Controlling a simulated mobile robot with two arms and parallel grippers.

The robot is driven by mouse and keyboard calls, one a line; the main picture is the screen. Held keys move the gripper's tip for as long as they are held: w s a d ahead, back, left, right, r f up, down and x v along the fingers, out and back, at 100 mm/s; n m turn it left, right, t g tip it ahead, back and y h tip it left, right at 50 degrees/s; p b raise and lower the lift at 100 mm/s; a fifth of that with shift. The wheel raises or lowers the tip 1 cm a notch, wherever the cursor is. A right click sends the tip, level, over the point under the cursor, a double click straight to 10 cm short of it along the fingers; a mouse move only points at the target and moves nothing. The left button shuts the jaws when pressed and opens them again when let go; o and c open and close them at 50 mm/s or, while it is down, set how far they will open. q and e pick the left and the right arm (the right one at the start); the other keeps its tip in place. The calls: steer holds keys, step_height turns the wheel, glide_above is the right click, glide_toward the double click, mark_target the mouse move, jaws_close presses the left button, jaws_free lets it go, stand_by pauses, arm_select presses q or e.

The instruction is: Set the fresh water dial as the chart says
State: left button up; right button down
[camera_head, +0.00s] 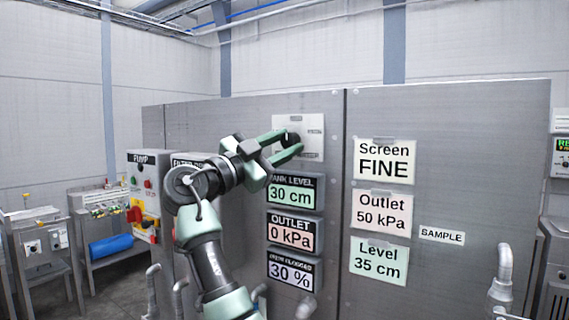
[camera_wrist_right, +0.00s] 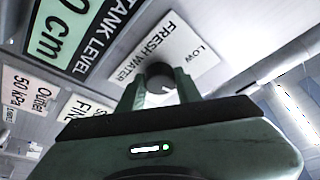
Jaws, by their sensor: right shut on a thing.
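The fresh water dial (camera_wrist_right: 159,74) is a dark round knob on a white plate (camera_wrist_right: 194,57) marked FRESH WATER and LOW. In the head view the dial (camera_head: 293,137) is high on the grey cabinet, partly covered by my fingers. My right gripper (camera_head: 290,145) is shut on the knob, one green finger on each side. The knob's pointer setting is not clear. My left gripper is not in view.
Below the dial, displays read TANK LEVEL 30 cm (camera_head: 291,193), OUTLET 0 kPa (camera_head: 292,234) and 30 % (camera_head: 290,274), whose heading seems to say screen clogged. A PUMP panel (camera_head: 144,184) stands left. A SAMPLE label (camera_head: 441,236) and grey pipe (camera_head: 503,265) are right.

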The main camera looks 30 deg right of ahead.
steer(key=shift+r+m+g, duration=0.15)
steer(key=shift+m+g, duration=0.45)
steer(key=shift+m, duration=0.6)
steer(key=shift+r+m+g+y+p, duration=0.15)
steer(key=shift+m+g+y+p, duration=0.3)
steer(key=shift+m, duration=0.75)
steer(key=m+p, duration=0.1)
steer(key=m, duration=0.1)
steer(key=m+g+y+p, duration=0.1)
steer(key=m, duration=0.1)
steer(key=shift+w+r+y, duration=0.1)
steer(key=shift+y, duration=0.15)
steer(key=shift+m+y+p, duration=0.5)
steer(key=shift+m+p, duration=0.3)
steer(key=shift+m, duration=0.5)
steer(key=c, duration=1)
jaws_free()
steer(key=shift+a, duration=0.1)
